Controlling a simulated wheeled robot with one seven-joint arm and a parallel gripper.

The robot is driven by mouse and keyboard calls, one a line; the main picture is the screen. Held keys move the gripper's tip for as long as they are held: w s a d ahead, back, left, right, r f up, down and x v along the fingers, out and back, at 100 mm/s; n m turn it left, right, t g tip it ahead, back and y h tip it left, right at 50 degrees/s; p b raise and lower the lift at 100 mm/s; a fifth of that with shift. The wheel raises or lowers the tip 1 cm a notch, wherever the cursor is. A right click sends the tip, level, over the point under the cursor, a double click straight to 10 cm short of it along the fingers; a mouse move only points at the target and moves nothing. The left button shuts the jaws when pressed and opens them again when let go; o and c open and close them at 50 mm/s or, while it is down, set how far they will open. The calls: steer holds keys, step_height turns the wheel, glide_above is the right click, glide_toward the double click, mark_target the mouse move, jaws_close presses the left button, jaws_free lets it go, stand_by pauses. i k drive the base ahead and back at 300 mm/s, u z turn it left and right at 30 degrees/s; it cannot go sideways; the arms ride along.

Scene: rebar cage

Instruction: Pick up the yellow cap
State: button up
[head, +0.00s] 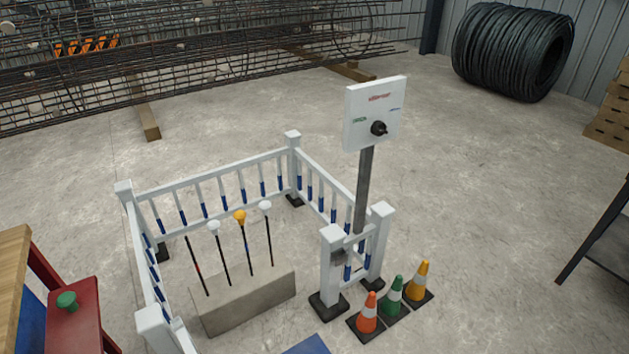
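The yellow cap (240,216) sits on top of a thin dark upright rod (246,250) in the head view. The rod stands in a grey concrete block (246,303) inside a low white fence. A white cap (214,227) tops the rod to its left, and another white cap (265,205) tops the rod to its right. The leftmost rod (197,268) has no cap. My gripper is not in view.
The white fence (210,175) surrounds the block. A white panel with a black knob (375,113) stands on a post at the right. Orange, green and yellow cones (394,301) stand outside. A red stand with a green knob (67,301) is at left.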

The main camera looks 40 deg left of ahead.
mark_target(238, 215)
steer(key=i, duration=1.05)
steer(key=u, duration=3.05)
steer(key=i, duration=1.65)
steer(key=u, duration=0.05)
